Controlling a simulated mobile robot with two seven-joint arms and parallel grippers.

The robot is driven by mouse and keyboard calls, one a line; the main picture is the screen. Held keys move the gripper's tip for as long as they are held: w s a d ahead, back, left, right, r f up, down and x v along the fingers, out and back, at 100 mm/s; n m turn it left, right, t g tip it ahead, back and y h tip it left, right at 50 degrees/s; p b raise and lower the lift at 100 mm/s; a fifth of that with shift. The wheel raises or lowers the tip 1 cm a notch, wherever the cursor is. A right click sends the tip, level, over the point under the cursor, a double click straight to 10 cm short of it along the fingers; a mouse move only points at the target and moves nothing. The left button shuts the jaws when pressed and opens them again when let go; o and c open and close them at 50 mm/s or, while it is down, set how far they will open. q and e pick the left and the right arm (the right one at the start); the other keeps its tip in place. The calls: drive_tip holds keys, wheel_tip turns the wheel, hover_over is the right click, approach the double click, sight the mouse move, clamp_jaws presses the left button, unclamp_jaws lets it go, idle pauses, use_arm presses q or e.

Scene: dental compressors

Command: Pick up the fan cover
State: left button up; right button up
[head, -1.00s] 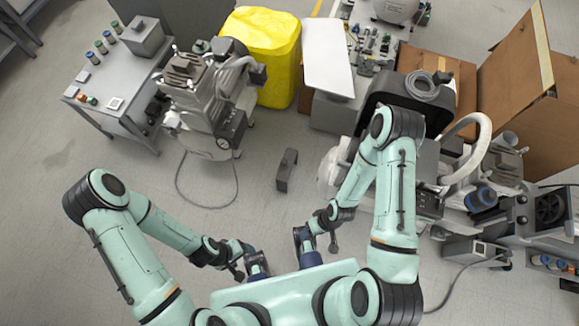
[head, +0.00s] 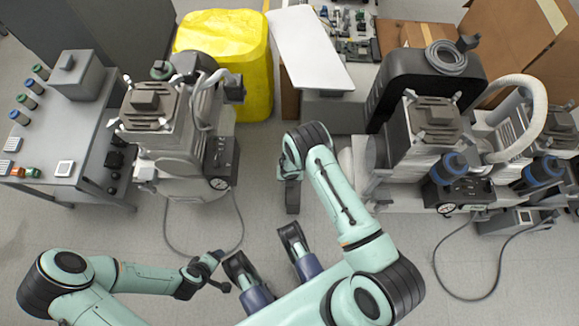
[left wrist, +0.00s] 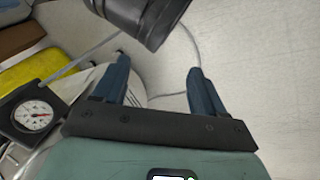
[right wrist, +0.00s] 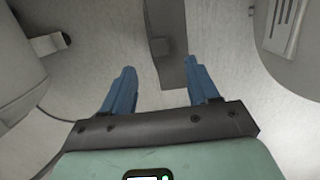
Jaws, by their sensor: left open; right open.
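A dark grey, narrow piece (right wrist: 172,40) lies on the floor between the two compressors. It may be the fan cover, but I cannot tell for sure. In the head view it shows (head: 293,197) partly hidden behind my right arm. My right gripper (right wrist: 163,84) is open and empty above the floor, with the piece beyond its fingertips, nearer the right finger. In the head view that gripper is mostly hidden. My left gripper (left wrist: 160,75) is open and empty over the floor beside the left compressor. A black rounded part, perhaps mine, crosses above its fingertips.
The left compressor (head: 185,150), with a gauge (left wrist: 34,116), and the right compressor (head: 425,140) flank the free floor. Loose cables (head: 168,222) lie on the floor. A yellow bin (head: 225,50), a white panel (head: 310,48), a black casing (head: 400,80) and cardboard boxes (head: 515,40) stand behind.

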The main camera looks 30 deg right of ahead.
sight(294, 189)
drive_tip(key=shift+w+d+f+b, duration=0.1)
drive_tip(key=shift+f+b, duration=0.15)
drive_tip(key=shift+f, duration=0.45)
drive_tip(key=shift+w+d+f+b, duration=0.1)
drive_tip(key=shift+f+b, duration=0.1)
drive_tip(key=shift+f, duration=0.45)
drive_tip(key=shift+f+b, duration=0.3)
drive_tip(key=shift+f, duration=0.2)
drive_tip(key=f, duration=0.1)
drive_tip(key=f+b, duration=0.1)
drive_tip(key=f, duration=0.1)
drive_tip(key=shift+w+d, duration=0.15)
drive_tip(key=shift+w, duration=0.2)
use_arm(q)
drive_tip(key=shift+g, duration=0.4)
drive_tip(key=f, duration=0.1)
drive_tip(key=a+f, duration=0.1)
drive_tip(key=f, duration=0.1)
drive_tip(key=s+f, duration=0.1)
drive_tip(key=f, duration=0.1)
drive_tip(key=shift+s+a, duration=0.1)
drive_tip(key=shift+a, duration=0.3)
use_arm(e)
clamp_jaws()
